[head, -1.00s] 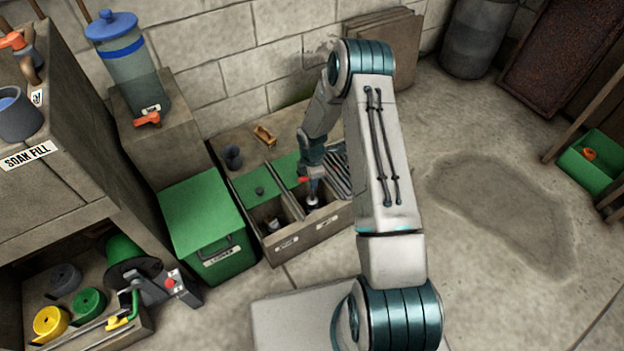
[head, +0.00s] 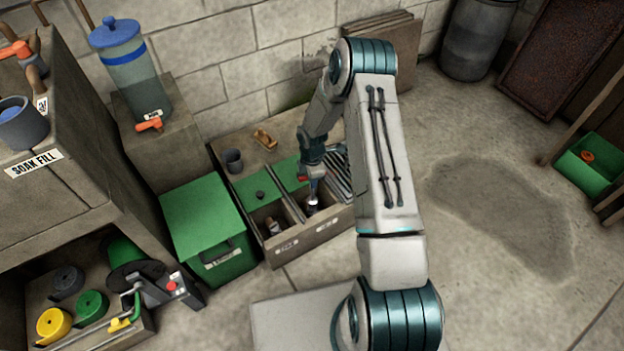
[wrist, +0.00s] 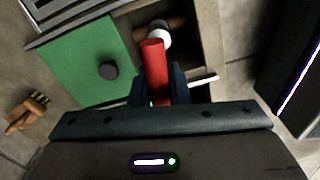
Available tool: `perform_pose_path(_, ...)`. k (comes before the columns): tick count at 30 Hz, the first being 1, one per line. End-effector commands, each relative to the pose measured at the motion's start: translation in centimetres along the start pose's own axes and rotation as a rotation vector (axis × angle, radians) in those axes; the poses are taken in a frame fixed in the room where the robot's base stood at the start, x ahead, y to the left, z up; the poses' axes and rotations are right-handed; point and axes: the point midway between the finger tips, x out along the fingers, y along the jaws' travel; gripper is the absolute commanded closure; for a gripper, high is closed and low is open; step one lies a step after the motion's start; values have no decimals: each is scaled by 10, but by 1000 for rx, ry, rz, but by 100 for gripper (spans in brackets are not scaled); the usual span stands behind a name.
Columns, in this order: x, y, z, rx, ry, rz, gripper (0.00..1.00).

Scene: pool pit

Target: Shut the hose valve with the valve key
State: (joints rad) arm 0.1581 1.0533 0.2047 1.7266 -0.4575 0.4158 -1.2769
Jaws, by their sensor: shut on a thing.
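My gripper (wrist: 153,88) is shut on a red-handled tool (wrist: 154,62), which looks like the valve key. A thin pale bar (wrist: 208,79) sticks out to the right beside the jaws. The red piece points toward a white round fitting (wrist: 159,36) with a brown part, down in an open compartment; I cannot tell whether they touch. In the head view my gripper (head: 314,176) is over the right compartment of the low box (head: 300,238), with a pale-topped fitting (head: 312,206) below it. My arm hides part of the box, and the key's working end is unclear.
Green lids (head: 256,188) partly cover the box; the left compartment holds another fitting (head: 273,226). A brown wooden piece (head: 265,138) and a dark cup (head: 232,160) stand behind. A green bin (head: 207,222) is close on the left.

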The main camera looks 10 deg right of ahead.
Motion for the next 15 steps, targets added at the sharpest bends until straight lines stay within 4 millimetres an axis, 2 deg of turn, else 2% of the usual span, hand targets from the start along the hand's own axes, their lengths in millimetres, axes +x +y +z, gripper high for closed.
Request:
perform_pose_path(3, -9, 2, 0, 2, 0, 5, 100)
perform_pose_path(15, -19, 1, 0, 0, 0, 2, 100)
